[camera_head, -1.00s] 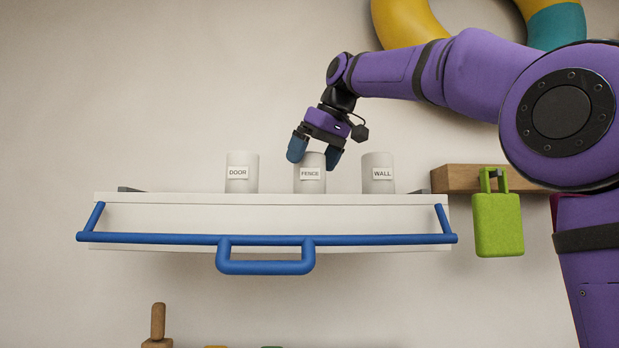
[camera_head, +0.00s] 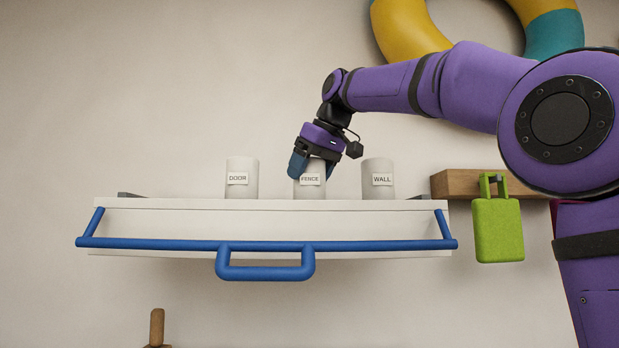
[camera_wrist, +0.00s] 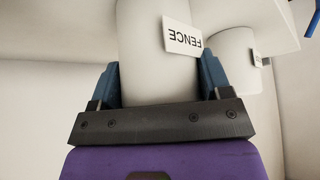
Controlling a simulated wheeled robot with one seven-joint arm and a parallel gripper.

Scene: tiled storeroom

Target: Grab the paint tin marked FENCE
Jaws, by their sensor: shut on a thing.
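The paint tin marked FENCE (camera_head: 312,188) is a pale grey cylinder with a white label. It stands upright in the middle of a row of tins on the white shelf (camera_head: 180,216). My gripper (camera_head: 311,172) comes down on it from above and is shut on it. In the wrist view the FENCE tin (camera_wrist: 150,50) sits between the blue fingers of my gripper (camera_wrist: 158,82), with its label upside down. In the head view my gripper hides part of the tin's top and left side.
The DOOR tin (camera_head: 242,180) stands to the left and the WALL tin (camera_head: 378,182) to the right, with gaps between. A blue rail (camera_head: 150,244) runs along the shelf front. A green padlock-shaped thing (camera_head: 498,230) hangs by a wooden block (camera_head: 455,184) at right.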

